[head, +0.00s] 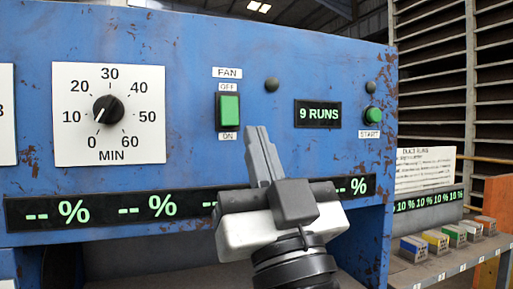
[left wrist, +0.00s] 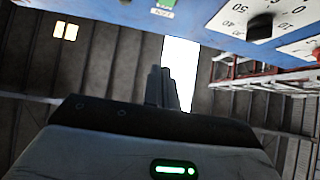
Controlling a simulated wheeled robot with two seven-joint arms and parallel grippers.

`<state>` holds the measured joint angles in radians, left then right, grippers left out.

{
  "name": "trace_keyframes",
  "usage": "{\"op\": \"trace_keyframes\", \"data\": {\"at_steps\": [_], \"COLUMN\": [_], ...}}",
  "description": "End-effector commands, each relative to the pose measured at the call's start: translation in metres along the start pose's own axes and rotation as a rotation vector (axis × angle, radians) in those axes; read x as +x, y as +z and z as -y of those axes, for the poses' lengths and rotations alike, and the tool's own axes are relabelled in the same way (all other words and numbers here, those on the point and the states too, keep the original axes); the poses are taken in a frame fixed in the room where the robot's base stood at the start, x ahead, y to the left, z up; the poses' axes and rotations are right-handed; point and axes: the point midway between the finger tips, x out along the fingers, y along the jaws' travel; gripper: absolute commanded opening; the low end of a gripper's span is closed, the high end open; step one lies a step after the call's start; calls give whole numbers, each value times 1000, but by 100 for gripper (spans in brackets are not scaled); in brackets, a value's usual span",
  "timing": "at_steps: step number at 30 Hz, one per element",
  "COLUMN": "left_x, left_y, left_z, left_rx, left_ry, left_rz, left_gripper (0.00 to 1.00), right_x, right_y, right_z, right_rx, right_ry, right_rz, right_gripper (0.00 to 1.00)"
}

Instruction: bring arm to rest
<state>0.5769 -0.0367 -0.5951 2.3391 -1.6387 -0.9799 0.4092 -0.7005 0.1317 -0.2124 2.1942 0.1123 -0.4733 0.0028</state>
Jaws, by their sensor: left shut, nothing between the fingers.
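My left gripper (head: 259,143) stands in front of the blue machine panel (head: 190,60) in the head view, fingers pointing up, just below and to the right of the green fan switch (head: 229,110). Its fingers are closed together with nothing between them. In the left wrist view the shut fingers (left wrist: 168,88) point up past the panel's edge, and the dial (left wrist: 260,26) shows at the upper right. I cannot tell whether the fingertips touch the panel. My right gripper is in neither view.
The panel has a minute dial (head: 108,109), a "9 RUNS" display (head: 318,114), a green start button (head: 372,114) and a percent strip (head: 100,211), partly hidden by my gripper. At right, several small coloured boxes (head: 436,241) stand on a shelf beside a paper sign (head: 425,168).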

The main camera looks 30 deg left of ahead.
Motion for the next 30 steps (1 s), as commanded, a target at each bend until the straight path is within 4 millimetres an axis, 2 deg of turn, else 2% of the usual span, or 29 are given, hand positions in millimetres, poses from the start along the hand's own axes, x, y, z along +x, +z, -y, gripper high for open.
{"op": "trace_keyframes", "data": {"at_steps": [11,14,17,20,21,23,24,26,27,29,30], "left_x": [-1,-7,-27,-67,-86,-120,-143,-181,-208,-249,-276], "left_y": [4,24,66,121,143,174,193,220,236,256,268], "left_z": [-3,-21,-52,-84,-94,-104,-107,-109,-106,-99,-91], "left_rx": [5,28,62,87,90,86,78,59,44,12,-13], "left_ry": [15,99,263,473,555,672,745,848,911,996,1046], "left_rz": [7,50,140,268,323,408,468,561,627,728,799], "left_gripper": [0,0,0,0,0,0,0,0,0,0,0], "right_x": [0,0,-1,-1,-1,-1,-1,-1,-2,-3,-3], "right_y": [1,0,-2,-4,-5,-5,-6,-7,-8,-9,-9], "right_z": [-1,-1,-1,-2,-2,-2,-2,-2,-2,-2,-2], "right_rx": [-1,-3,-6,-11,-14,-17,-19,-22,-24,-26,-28], "right_ry": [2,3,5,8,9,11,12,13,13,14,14], "right_rz": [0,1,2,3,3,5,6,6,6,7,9], "right_gripper": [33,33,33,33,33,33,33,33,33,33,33]}}
